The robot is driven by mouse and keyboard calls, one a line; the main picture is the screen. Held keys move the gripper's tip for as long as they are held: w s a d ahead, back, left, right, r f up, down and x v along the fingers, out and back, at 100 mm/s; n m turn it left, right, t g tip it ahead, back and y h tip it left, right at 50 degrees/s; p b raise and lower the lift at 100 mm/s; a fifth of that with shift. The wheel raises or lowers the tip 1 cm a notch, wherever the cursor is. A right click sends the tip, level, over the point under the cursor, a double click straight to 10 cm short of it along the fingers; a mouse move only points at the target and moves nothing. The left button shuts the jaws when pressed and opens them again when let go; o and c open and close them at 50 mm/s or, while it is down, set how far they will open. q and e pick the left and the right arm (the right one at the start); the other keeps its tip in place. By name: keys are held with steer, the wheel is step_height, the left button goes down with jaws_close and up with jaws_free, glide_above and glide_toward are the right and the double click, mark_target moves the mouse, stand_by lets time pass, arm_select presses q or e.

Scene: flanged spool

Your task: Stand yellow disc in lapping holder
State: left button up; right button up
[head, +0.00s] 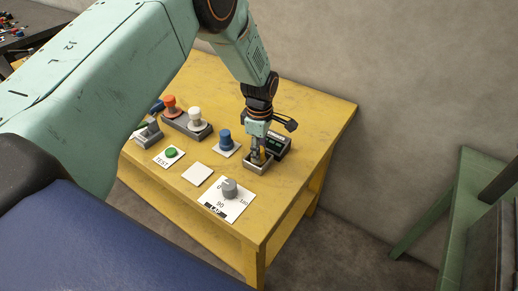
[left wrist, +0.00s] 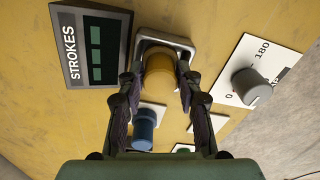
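The yellow disc (left wrist: 160,78) is between the two fingertips of my left gripper (left wrist: 161,88) in the left wrist view, and the fingers appear closed on its sides. It sits at the opening of the grey lapping holder (left wrist: 167,41). I cannot tell whether it rests on the holder's floor. In the head view my left gripper (head: 256,152) points down over the holder (head: 258,168), and only a sliver of the yellow disc (head: 263,154) shows beside the fingers. My right gripper is in neither view.
The dark STROKES display (head: 278,145) stands close behind the holder. A grey dial (head: 230,188) is in front. A blue knob (head: 225,140), white knob (head: 195,117), red knob (head: 169,104) and green TEST button (head: 171,152) are to the left. A blank white square (head: 197,174) lies flat.

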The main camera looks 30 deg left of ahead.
arm_select(q)
steer(key=o, duration=0.5)
steer(key=shift+c, duration=0.2)
step_height(320, 180, up, 12)
stand_by(0.4)
steer(key=shift+s+f, duration=0.1)
steer(key=shift+s, duration=0.05)
stand_by(0.5)
